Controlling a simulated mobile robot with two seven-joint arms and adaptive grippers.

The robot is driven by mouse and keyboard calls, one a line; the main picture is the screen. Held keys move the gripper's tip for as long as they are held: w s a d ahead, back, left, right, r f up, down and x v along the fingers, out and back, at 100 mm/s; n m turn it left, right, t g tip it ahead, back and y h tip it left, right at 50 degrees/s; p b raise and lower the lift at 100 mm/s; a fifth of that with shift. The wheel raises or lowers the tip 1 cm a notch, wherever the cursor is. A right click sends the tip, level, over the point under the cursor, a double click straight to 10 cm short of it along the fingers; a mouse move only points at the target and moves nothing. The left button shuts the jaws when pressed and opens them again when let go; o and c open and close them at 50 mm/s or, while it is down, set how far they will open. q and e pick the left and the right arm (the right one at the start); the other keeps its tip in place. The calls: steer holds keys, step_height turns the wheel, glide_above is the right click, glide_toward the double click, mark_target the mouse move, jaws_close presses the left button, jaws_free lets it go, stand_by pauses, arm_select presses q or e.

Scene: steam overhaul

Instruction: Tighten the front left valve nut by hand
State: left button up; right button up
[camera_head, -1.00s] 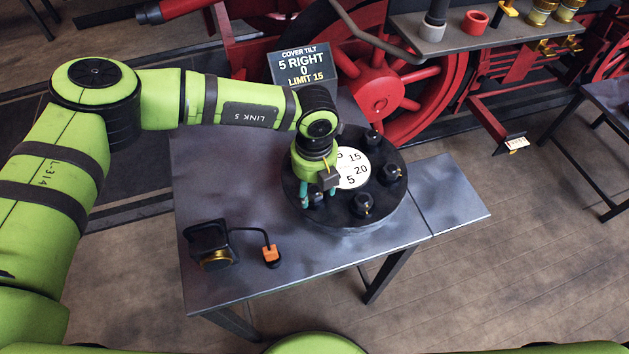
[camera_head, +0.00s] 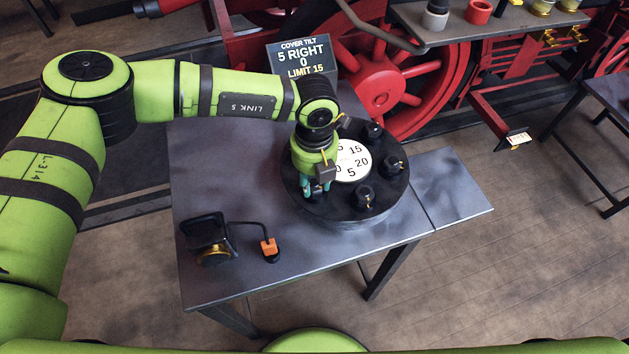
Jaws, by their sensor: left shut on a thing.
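The round black valve cover (camera_head: 330,208) lies on the grey table, with a white numbered disc (camera_head: 352,161) at its middle. Black nuts stand around the disc: front right (camera_head: 364,197), right (camera_head: 391,166) and back (camera_head: 372,132). My left gripper (camera_head: 318,192) points down over the front left part of the cover. Its teal fingers are shut on the front left valve nut, which is mostly hidden by them. My right gripper is not in view.
A sign (camera_head: 300,60) behind the table reads cover tilt 5 right, 0, limit 15. A black device with a brass part (camera_head: 208,238) and an orange-tipped piece (camera_head: 269,248) sit on the table's front left. The table's right extension (camera_head: 450,190) is clear.

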arm_select(q)
steer(key=m+b, duration=0.3)
steer(key=b, duration=0.2)
steer(key=m+b, duration=0.4)
steer(key=b, duration=0.1)
steer(key=m+b, duration=0.4)
steer(key=b, duration=0.1)
steer(key=shift+f, duration=0.3)
steer(key=m+b, duration=0.3)
steer(key=m, duration=0.1)
steer(key=shift+r, duration=0.1)
steer(key=shift+r+m+b, duration=0.15)
steer(key=shift+m+b, duration=0.75)
steer(key=shift+m, duration=0.8)
steer(key=o, duration=1.2)
steer(key=shift+c, duration=0.2)
step_height(320, 180, up, 12)
steer(key=shift+r, duration=0.1)
